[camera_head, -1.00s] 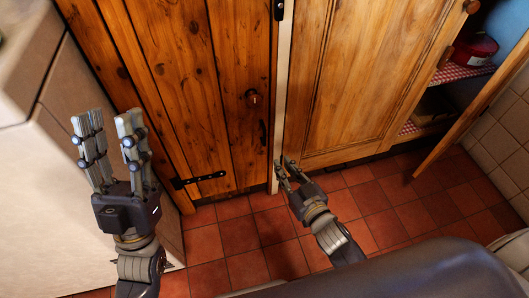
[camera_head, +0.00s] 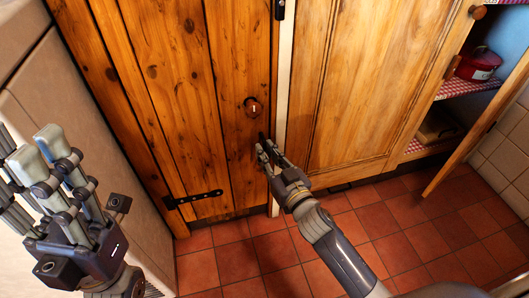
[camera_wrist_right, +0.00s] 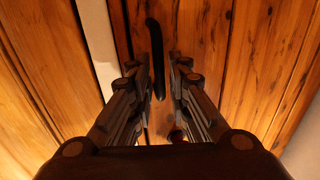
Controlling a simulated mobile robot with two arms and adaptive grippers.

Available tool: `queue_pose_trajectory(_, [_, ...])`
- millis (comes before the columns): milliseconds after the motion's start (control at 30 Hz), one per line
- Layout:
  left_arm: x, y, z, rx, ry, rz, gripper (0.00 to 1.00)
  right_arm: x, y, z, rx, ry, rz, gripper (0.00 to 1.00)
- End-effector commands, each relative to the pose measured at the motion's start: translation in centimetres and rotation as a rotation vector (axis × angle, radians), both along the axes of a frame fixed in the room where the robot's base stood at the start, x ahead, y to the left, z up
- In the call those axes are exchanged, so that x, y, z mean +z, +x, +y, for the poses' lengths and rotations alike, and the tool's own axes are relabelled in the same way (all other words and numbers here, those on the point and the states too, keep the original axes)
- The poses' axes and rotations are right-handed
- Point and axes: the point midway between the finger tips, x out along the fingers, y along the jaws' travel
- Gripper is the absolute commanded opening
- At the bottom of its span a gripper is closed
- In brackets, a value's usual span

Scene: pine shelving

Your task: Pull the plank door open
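The plank door (camera_head: 175,100) is dark orange pine with black strap hinges, and it looks shut. A round keyhole plate (camera_head: 253,106) sits near its right edge. The black pull handle lies just below the plate, mostly hidden by my right gripper (camera_head: 266,149) in the head view. In the right wrist view the handle (camera_wrist_right: 156,55) shows as a curved black bar. There my right gripper (camera_wrist_right: 158,80) is open, with a finger on either side of the handle and gaps visible. My left gripper (camera_head: 32,160) is open and empty at the left edge, in front of the pale wall.
A lighter panelled door (camera_head: 365,85) stands right of the white frame post (camera_head: 282,110). Further right is an open cupboard with a red tin (camera_head: 478,62) and a box (camera_head: 438,127) on checked shelves. Its door (camera_head: 480,125) juts out. The red tile floor (camera_head: 300,262) is clear.

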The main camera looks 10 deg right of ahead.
Motion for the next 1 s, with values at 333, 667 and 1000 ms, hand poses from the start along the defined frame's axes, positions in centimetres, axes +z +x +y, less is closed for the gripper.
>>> queue_pose_trajectory(333, [0.2, 0.1, -0.1, 0.001, 0.003, -0.019, 0.4, 0.0, 1.7, 0.4, 0.0, 0.0, 0.002, 0.17])
queue_pose_trajectory(667, [0.3, 0.1, -0.1, 0.001, 0.001, -0.017, 0.4, 0.0, 1.7, 0.4, 0.0, -0.001, 0.001, 0.0])
queue_pose_trajectory(1000, [0.4, 0.1, 0.0, 0.002, -0.005, -0.017, 0.4, 0.0, 1.9, 0.9, -0.002, 0.0, 0.001, 0.0])
